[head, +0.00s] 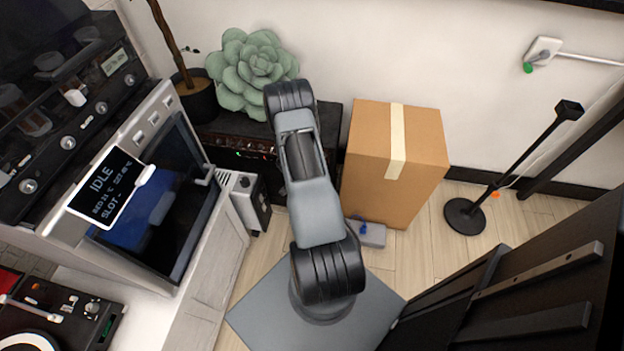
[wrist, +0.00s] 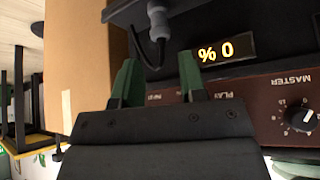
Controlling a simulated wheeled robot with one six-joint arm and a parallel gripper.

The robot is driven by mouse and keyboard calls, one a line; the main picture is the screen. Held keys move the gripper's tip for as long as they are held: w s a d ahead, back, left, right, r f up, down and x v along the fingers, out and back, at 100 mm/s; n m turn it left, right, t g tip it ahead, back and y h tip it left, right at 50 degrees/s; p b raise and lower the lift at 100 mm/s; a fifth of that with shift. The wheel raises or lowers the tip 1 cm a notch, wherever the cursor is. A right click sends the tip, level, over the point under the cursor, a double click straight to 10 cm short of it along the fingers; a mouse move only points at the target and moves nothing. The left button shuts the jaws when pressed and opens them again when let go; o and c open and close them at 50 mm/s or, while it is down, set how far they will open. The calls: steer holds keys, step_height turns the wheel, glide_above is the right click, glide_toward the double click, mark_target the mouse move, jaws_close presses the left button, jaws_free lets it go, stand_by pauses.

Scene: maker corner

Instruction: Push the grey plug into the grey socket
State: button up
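In the wrist view a small light grey connector (wrist: 158,24), which looks like the grey plug, stands against a dark panel with a thin black cable curving below it. I cannot tell whether it sits in a socket, and I cannot make out the grey socket for certain. My gripper (wrist: 158,72) has its two green fingers apart with nothing visible between them. The connector lies beyond the fingertips, apart from them and roughly in line with the gap. In the head view my own arm hides the gripper.
A dark red-brown amplifier panel (wrist: 285,112) with a knob and a lit display (wrist: 226,50) is close to the fingers. A cardboard box (head: 420,145) stands right of my arm.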

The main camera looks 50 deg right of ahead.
steer(key=shift+b+x, duration=0.8)
steer(key=shift+x, duration=1.8)
steer(key=c, duration=0.6)
steer(key=shift+w+r, duration=0.1)
steer(key=shift+r, duration=0.05)
steer(key=shift+c, duration=0.2)
steer(key=shift+r, duration=0.2)
steer(key=r, duration=0.1)
steer(key=r+p, duration=0.1)
steer(key=r, duration=0.1)
steer(key=shift+s+a+r, duration=0.1)
steer(key=shift+s, duration=0.1)
steer(key=s+a+r+p, duration=0.1)
steer(key=s+a+r, duration=0.5)
steer(key=s+r, duration=0.3)
steer(key=s, duration=0.3)
steer(key=shift+a+p, duration=0.15)
steer(key=shift+p, duration=0.2)
